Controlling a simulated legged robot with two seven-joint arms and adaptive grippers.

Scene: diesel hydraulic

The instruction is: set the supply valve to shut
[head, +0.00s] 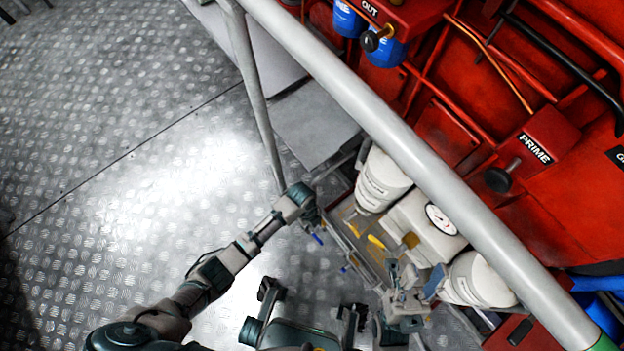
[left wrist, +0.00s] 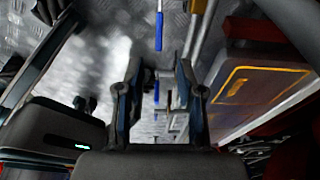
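No label reading supply shows, so I cannot tell for sure which part is the supply valve. Two small blue-handled levers show by the tray's left edge in the head view, one upper (head: 318,239) and one lower (head: 343,268). The left wrist view shows a long blue handle (left wrist: 159,30) ahead of the fingers. My left gripper (left wrist: 157,85) is open, its two fingers apart with nothing gripped; a shorter blue piece shows beyond the gap. In the head view it is mostly hidden behind its wrist. My right gripper (head: 412,280) seems open and empty, beside the white canisters.
A thick grey rail (head: 390,125) crosses above the work area. Behind it stands red machinery with a PRIME knob (head: 498,179) and an OUT knob (head: 370,42). White canisters (head: 381,180) and a gauge (head: 440,219) stand beside the tray. The tread-plate floor (head: 150,150) at left is clear.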

